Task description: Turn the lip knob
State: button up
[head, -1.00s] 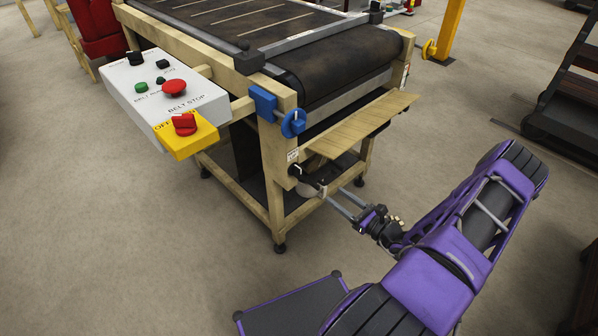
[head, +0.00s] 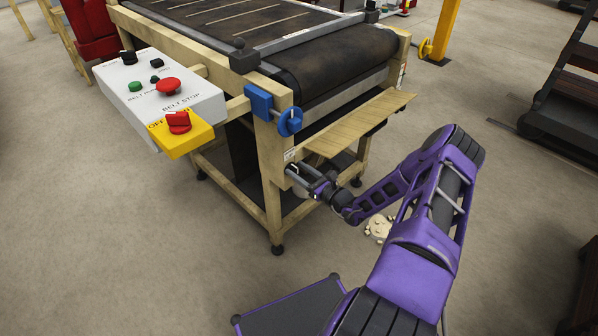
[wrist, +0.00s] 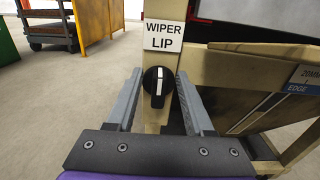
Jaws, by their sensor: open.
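The lip knob (wrist: 158,87) is a round black knob with a white pointer line, on a wooden post under a "WIPER LIP" label (wrist: 163,36) in the wrist view. Its line stands close to upright. My gripper (wrist: 159,92) is open, with one finger on each side of the knob in the picture. I cannot tell whether either finger touches it. In the head view, my gripper (head: 297,178) is at the lower front post of the conveyor frame, and it hides the knob there.
The conveyor frame (head: 273,190) carries a wooden shelf (head: 355,122) above my gripper. A blue handwheel (head: 289,121) and a control box (head: 160,95) with a yellow switch plate are on the near side. Open floor lies to the right.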

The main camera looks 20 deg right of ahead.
grip_shut()
jog(key=shift+a+n, duration=0.1)
jog(key=shift+n, duration=0.2)
dwell(0.3)
jog(key=n, duration=0.3)
jog(key=n+p, duration=0.1)
jog(key=shift+s+a+n, duration=0.15)
jog(key=shift+a+n, duration=0.15)
jog(key=shift+s+a+f+n, duration=0.15)
jog(key=shift+f+n, duration=0.15)
jog(key=shift+n, duration=1.8)
jog(key=shift+a+f+n, duration=0.2)
jog(key=shift+f+n, duration=0.1)
jog(key=shift+n, duration=1.8)
jog(key=shift+s+a+f+n, duration=0.15)
jog(key=shift+f+n, duration=0.15)
jog(key=shift+n, duration=1.8)
jog(key=shift+w, duration=0.1)
